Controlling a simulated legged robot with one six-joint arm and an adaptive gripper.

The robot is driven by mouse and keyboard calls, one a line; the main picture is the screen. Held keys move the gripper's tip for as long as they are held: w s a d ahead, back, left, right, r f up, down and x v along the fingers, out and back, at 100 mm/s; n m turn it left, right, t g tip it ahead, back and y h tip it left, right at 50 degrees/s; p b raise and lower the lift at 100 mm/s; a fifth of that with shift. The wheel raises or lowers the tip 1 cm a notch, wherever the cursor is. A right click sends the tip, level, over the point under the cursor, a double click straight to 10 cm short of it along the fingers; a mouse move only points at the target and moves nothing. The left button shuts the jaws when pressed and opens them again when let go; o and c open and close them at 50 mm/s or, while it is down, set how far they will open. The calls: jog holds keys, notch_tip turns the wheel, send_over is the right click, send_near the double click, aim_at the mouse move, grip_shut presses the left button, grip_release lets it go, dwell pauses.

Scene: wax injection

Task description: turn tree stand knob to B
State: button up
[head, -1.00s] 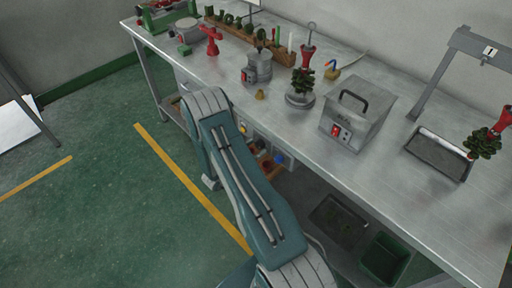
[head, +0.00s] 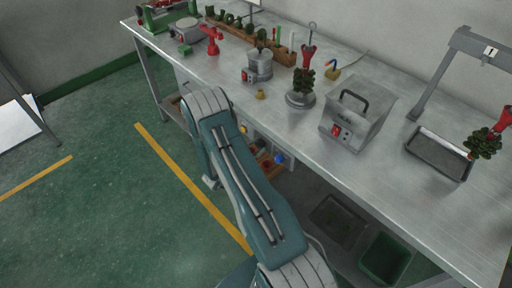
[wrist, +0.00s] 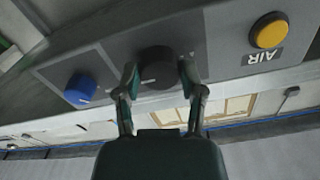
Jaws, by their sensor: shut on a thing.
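A black round knob (wrist: 157,66) with a short pale mark sits on a grey control panel (wrist: 215,40) in the wrist view. My gripper (wrist: 158,82) is shut on it, with one finger at each side. Its pointer letters cannot be read. My gripper is hidden in the head view, behind my own arm by the bench front.
A blue knob (wrist: 80,90) is left of the black knob, and a yellow button (wrist: 270,33) marked AIR is to the right. On the workbench (head: 270,120) stand a grey box (head: 360,112) with a handle and a metal pot (head: 260,66). A green bin (head: 385,258) sits below.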

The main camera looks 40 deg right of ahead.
jog(key=o, duration=1.1)
jog(key=shift+w, duration=0.1)
jog(key=shift+o, duration=0.2)
jog(key=a, duration=1.2)
jog(key=shift+s, duration=0.45)
